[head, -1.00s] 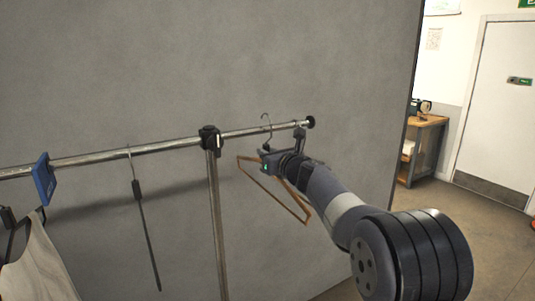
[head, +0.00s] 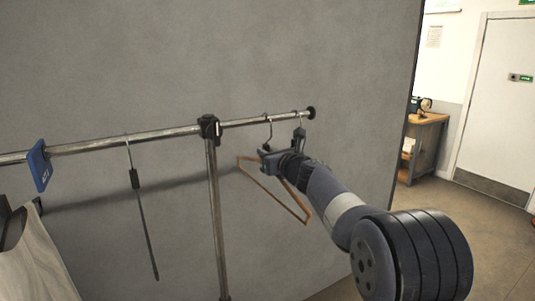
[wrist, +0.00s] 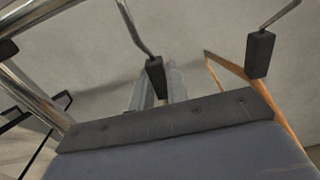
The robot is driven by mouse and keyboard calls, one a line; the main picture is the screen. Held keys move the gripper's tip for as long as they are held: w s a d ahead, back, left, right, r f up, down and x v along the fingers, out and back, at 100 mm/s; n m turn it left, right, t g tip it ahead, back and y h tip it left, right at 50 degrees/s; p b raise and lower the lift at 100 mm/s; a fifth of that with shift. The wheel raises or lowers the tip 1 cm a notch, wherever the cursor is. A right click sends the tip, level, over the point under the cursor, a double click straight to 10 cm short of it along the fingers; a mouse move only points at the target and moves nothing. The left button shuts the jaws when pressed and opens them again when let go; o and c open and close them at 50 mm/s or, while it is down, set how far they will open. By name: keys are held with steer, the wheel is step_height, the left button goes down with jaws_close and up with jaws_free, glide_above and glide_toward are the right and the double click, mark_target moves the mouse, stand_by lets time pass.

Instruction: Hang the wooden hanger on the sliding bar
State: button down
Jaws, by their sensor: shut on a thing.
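The wooden hanger (head: 292,203) hangs tilted below my gripper in the head view. Its wire hook (head: 269,131) reaches up to the thin sliding bar (head: 243,123), right of the post. The hook overlaps the bar in the picture; I cannot tell whether it rests on it. My gripper (head: 266,158) is shut on the hanger's neck, just below the bar. In the wrist view my gripper's fingers (wrist: 160,88) close at a dark block under a hook, and part of the wooden frame (wrist: 225,66) shows behind them.
Another hook with a dark block (head: 299,136) is on the bar close right of my gripper. A black end knob (head: 311,112) caps the bar. The post (head: 216,215), a thin dark hanger (head: 143,215), a blue tag (head: 39,165) and a pale garment (head: 35,260) are left.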

steer(key=c, duration=1.3)
jaws_free()
steer(key=b+v, duration=0.3)
steer(key=v, duration=0.8)
steer(key=shift+r, duration=0.1)
steer(key=shift+w, duration=0.1)
steer(key=shift+a, duration=0.1)
steer(key=p+x, duration=0.3)
steer(key=x, duration=0.8)
steer(key=shift+r+p, duration=0.5)
